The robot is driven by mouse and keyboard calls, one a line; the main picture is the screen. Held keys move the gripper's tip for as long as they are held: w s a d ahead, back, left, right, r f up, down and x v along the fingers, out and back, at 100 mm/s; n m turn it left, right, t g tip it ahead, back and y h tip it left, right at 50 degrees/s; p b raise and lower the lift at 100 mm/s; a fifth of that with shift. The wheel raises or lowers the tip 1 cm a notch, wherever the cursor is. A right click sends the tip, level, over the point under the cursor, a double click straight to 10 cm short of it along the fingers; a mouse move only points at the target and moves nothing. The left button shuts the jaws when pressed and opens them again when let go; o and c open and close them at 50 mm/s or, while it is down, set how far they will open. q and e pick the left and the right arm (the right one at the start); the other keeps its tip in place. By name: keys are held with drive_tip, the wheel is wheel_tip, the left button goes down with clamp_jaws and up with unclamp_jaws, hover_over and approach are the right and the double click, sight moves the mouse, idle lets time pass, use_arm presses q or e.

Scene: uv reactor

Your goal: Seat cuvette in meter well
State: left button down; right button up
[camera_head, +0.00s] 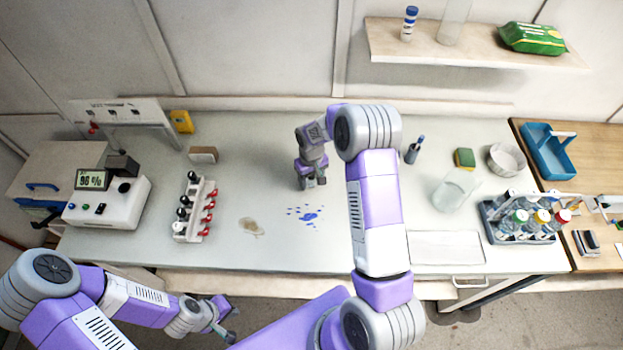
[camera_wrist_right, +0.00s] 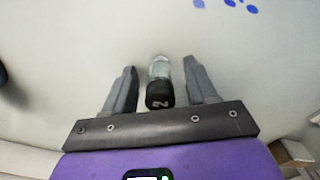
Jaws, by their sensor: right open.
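A small clear cuvette with a black cap marked "2" shows in the right wrist view (camera_wrist_right: 160,90). It lies between the two spread fingers of my right gripper (camera_wrist_right: 160,68), with a gap on each side. In the head view my right gripper (camera_head: 311,183) is low over the middle of the bench and hides the cuvette. The white meter (camera_head: 110,205) stands at the left, its display reading about 96 %.
Blue spots (camera_head: 305,214) and a brown stain (camera_head: 251,228) mark the bench. A glass beaker (camera_head: 456,190) and a bottle rack (camera_head: 520,235) stand at the right.

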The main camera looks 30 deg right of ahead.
drive_tip(key=shift+c, duration=0.5)
clamp_jaws()
wheel_tip(320, 180, up, 10)
drive_tip(key=shift+f, duration=0.1)
